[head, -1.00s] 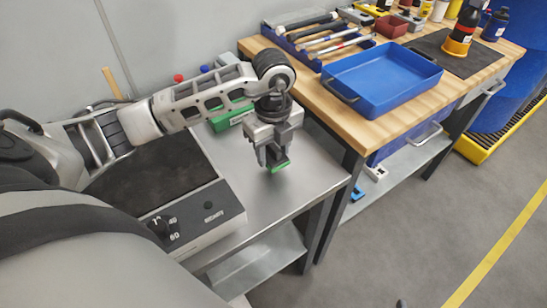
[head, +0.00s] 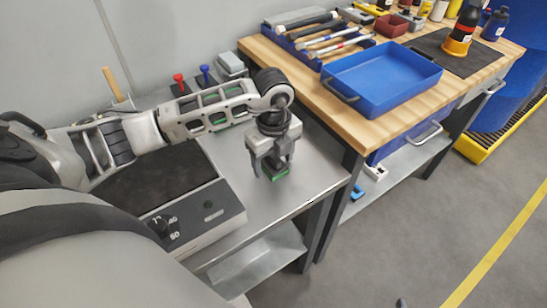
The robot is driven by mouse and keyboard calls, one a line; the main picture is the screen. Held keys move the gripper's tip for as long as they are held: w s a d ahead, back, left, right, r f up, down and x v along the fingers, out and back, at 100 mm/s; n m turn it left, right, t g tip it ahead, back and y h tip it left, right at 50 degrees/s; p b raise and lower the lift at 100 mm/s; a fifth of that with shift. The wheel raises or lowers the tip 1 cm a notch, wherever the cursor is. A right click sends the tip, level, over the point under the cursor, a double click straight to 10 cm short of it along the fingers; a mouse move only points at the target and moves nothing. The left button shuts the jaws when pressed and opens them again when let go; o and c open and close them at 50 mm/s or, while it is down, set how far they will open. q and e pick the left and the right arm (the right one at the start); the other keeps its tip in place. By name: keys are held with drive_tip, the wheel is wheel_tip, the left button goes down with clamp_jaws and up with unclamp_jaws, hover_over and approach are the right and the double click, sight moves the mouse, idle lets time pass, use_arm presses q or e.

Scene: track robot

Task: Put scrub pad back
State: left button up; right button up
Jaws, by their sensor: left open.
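The scrub pad (head: 281,176), a small piece with a dark top and a green edge, is on the steel table right under my left gripper (head: 277,169). The gripper points down with its fingers apart around or just above the pad. The fingers hide part of the pad, and I cannot tell whether they touch it. A green holder (head: 218,118) behind my left forearm is mostly hidden by the arm. My right gripper is out of view.
A hot plate (head: 205,215) with a dark top stands left on the steel table (head: 310,178). A red and a blue-handled tool (head: 204,75) stand behind my arm. A wooden bench on the right bears a blue tray (head: 385,82). The steel table's front right is clear.

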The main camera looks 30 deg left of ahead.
sight(274, 155)
use_arm(q)
drive_tip(key=shift+r, duration=0.3)
wheel_tip(274, 155, up, 12)
drive_tip(key=shift+f, duration=0.1)
idle(0.5)
